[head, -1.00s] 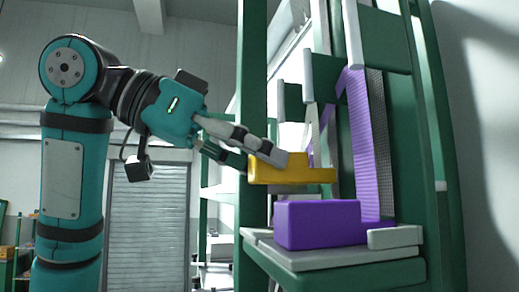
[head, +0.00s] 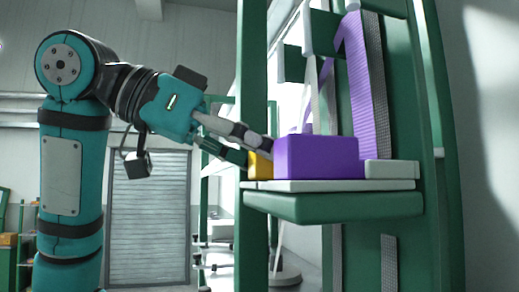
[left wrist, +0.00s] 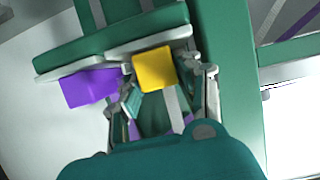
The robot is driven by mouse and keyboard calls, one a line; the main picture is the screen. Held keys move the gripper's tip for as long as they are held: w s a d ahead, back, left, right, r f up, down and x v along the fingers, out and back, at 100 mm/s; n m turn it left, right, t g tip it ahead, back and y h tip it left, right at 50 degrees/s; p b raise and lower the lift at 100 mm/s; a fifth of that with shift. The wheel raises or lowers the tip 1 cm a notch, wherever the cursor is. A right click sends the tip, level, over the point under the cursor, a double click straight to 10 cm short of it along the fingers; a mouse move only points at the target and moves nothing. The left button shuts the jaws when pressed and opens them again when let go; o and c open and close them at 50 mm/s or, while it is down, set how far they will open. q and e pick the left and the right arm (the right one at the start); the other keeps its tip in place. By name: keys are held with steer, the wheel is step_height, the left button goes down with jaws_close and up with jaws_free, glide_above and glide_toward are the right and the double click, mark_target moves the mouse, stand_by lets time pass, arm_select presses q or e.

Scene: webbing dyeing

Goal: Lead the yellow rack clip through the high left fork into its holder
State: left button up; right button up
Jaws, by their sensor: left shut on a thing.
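In the left wrist view the yellow clip (left wrist: 154,68) shows between the fingers, close to a grey ledge. My left gripper (head: 254,152) is shut on it, tilted downward, and also shows in the left wrist view (left wrist: 168,88). A pale strap (left wrist: 176,106) runs from the clip in the wrist view. Green fork-like blocks with grey edges (head: 293,64) stand above, on the rack. I cannot tell whether the strap lies in one. The clip's contact with its holder is hidden. My right gripper is not in view.
The purple clip block (head: 318,157) sits on a grey-topped green shelf (head: 330,207), with purple webbing (head: 362,85) hanging above it. A green post (head: 251,70) stands close to my left gripper. A grey shutter (head: 150,225) is in the background.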

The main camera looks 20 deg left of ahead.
arm_select(q)
steer(key=o, duration=1)
steer(key=shift+o, duration=1.1)
steer(key=shift+s+d, duration=0.1)
steer(key=shift+s+a+r, duration=0.1)
steer(key=shift+a+r, duration=0.05)
steer(key=shift+a, duration=0.05)
steer(key=v, duration=1.1)
steer(key=shift+s, duration=0.2)
steer(key=shift+a, duration=0.2)
